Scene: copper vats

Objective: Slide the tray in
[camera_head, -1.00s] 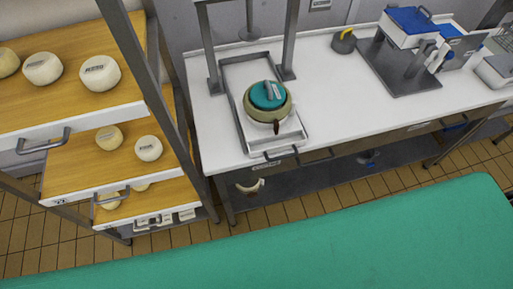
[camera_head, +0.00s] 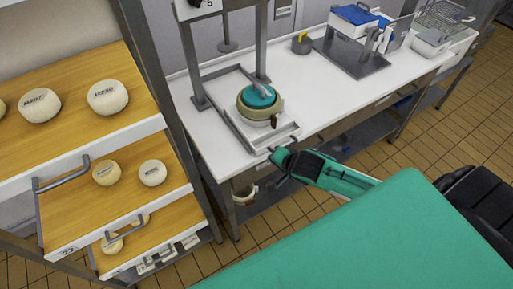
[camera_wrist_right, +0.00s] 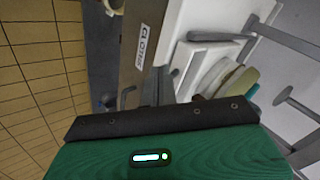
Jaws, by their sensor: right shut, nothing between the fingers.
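My right gripper (camera_head: 275,154) is shut and empty at the counter's front edge, just in front of the tray's near end. Whether it touches the tray is unclear. My left gripper is not in view.
A rack (camera_head: 165,95) with cheeses on wooden shelves stands close on the left. A labelled drawer front (camera_wrist_right: 140,45) with a handle (camera_wrist_right: 125,97) lies below the counter top. A blue-lidded container (camera_head: 354,18) stands at the back right. The counter right of the tray is clear.

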